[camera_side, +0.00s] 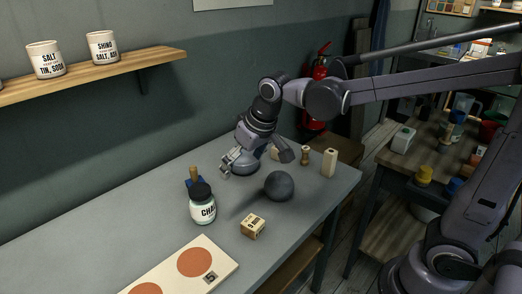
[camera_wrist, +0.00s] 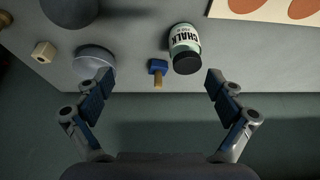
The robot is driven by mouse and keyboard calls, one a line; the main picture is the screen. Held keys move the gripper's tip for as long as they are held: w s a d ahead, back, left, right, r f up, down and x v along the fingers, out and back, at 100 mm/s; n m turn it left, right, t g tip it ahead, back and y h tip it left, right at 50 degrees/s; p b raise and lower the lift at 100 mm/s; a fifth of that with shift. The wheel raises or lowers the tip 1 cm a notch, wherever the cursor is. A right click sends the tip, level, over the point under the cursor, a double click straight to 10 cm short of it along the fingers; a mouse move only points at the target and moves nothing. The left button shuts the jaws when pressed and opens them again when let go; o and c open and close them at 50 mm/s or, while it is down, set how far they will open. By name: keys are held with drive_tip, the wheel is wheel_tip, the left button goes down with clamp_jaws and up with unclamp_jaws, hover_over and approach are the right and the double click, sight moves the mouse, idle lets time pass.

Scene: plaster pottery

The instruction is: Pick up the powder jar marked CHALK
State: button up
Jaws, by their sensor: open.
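The CHALK jar (camera_side: 203,207) is pale green and white with a black lid and stands on the grey table in the side view. In the wrist view the CHALK jar (camera_wrist: 184,45) is at the top, right of centre, beyond the fingertips. My gripper (camera_side: 232,158) is open and empty above the table, up and to the right of the jar in the side view. In the wrist view my gripper (camera_wrist: 158,80) has its fingers wide apart, and nothing is between the tips at their depth.
A blue-based tool with a wooden handle (camera_wrist: 158,68) stands close beside the jar. A dark grey ball (camera_side: 279,186), a wooden block (camera_side: 253,226) and a grey round piece (camera_wrist: 93,61) are nearby. A board with orange discs (camera_side: 222,257) lies at the front. A wall shelf (camera_side: 100,76) holds jars.

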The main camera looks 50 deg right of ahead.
drive_tip(key=g, duration=0.1)
hover_over(199, 200)
drive_tip(key=d, duration=0.2)
wheel_tip(199, 200, down, 5)
drive_tip(key=shift+s+f, duration=0.1)
drive_tip(key=shift+a+f, duration=0.1)
drive_tip(key=shift+f, duration=0.1)
drive_tip(key=x, duration=1)
drive_tip(key=shift+f, duration=0.3)
drive_tip(key=c, duration=1.6)
drive_tip(key=shift+c, duration=0.3)
drive_tip(key=shift+r, duration=0.15)
